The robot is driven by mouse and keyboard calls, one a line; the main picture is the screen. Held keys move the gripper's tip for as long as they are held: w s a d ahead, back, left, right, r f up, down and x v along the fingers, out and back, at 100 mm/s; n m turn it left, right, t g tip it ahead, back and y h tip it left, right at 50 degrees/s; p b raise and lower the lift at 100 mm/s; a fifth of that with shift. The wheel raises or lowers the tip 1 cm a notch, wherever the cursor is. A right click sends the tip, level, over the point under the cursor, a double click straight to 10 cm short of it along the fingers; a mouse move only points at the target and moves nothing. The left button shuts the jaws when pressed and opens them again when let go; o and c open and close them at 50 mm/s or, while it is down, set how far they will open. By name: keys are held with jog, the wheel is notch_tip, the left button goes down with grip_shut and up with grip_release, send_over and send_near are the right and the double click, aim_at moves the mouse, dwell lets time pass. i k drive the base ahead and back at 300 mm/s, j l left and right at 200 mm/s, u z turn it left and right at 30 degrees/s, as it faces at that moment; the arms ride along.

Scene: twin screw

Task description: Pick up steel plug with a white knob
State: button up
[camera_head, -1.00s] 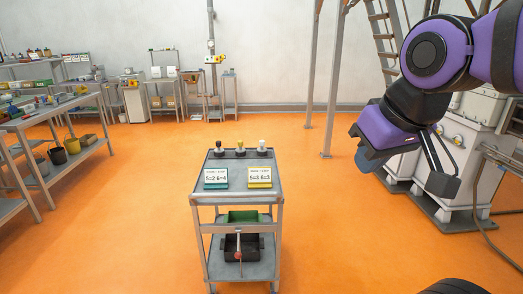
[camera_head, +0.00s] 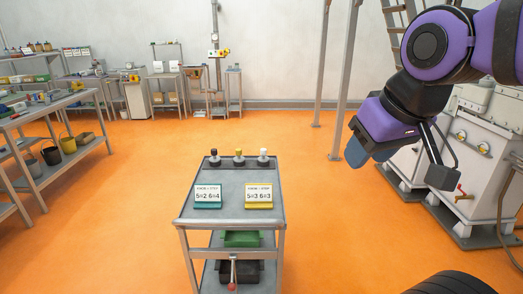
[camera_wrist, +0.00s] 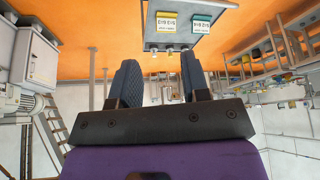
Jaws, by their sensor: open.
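A steel plug with a white knob (camera_head: 263,157) stands upright at the back right of the grey cart's top (camera_head: 228,213). Beside it stand a plug with a yellow knob (camera_head: 239,157) and one with a dark knob (camera_head: 214,157). My gripper (camera_head: 405,165) is raised to the right of the cart, well apart from the plugs. In the wrist view my gripper (camera_wrist: 159,80) has its two fingers apart with nothing between them.
A teal-edged card (camera_head: 208,196) and a yellow-edged card (camera_head: 259,196) stand on the cart top. A green bin (camera_head: 242,239) sits on the shelf below. Shelves (camera_head: 60,125) line the left, and white machinery (camera_head: 470,150) stands at right. The orange floor around the cart is clear.

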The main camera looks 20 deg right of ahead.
aim_at(263, 159)
jog(key=i+l, duration=0.2)
jog(key=i+l+u, duration=0.15)
jog(key=l, duration=0.3)
jog(key=i+l, duration=0.2)
jog(key=i+l+u, duration=0.1)
jog(key=l, duration=0.35)
jog(key=i+l, duration=0.25)
jog(key=i+l+u, duration=0.15)
jog(key=l, duration=0.3)
jog(key=i+l, duration=0.15)
jog(key=l, duration=0.25)
jog(key=i+l, duration=0.25)
jog(key=l, duration=0.15)
jog(key=i+l+u, duration=0.15)
jog(key=l, duration=0.25)
jog(key=i+l, duration=0.3)
jog(key=l+u, duration=0.05)
jog(key=l, duration=0.05)
